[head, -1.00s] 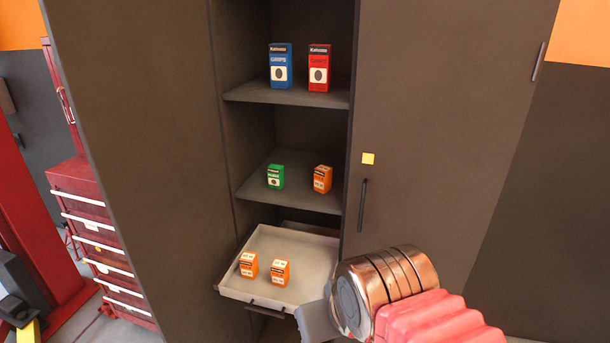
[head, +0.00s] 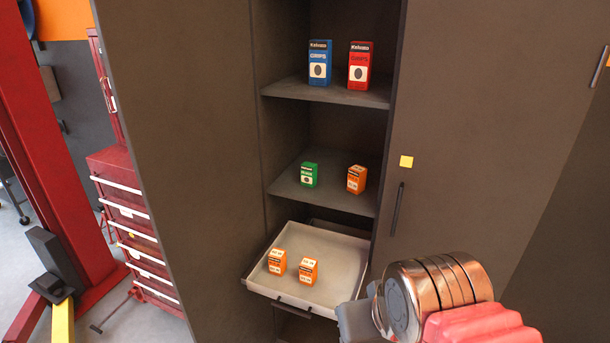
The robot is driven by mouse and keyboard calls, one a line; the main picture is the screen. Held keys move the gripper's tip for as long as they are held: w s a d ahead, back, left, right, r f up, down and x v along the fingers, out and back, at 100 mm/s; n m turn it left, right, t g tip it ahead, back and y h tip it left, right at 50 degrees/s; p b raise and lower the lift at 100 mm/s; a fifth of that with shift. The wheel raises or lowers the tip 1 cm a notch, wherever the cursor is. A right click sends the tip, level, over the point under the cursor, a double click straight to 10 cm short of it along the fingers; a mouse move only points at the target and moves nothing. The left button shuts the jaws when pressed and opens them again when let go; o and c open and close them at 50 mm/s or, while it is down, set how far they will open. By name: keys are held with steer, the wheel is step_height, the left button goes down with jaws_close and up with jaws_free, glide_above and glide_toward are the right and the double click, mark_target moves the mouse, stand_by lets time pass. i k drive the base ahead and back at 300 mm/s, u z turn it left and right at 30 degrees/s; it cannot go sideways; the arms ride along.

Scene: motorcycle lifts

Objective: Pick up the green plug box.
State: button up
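The green plug box (head: 309,175) stands upright on the middle shelf (head: 325,198) of the open cabinet, left of an orange box (head: 356,180). It is small, with a white label. At the lower right my arm shows, with copper-coloured rings and a red part. A grey piece at its left end, low in the view, may belong to my gripper, but the fingertips cannot be made out. My arm is to the right of and below the green box, well apart from it.
A pulled-out drawer (head: 255,280) below holds two orange boxes (head: 277,262) (head: 308,271). Blue (head: 320,64) and red (head: 360,66) boxes stand on the upper shelf. A closed cabinet door (head: 470,130) with a handle is at right. A red tool chest (head: 135,220) stands left.

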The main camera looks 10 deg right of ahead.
mark_target(308, 170)
steer(key=u, duration=0.05)
steer(key=i, duration=0.95)
steer(key=u, duration=2.25)
steer(key=k, duration=0.25)
steer(key=z, duration=0.15)
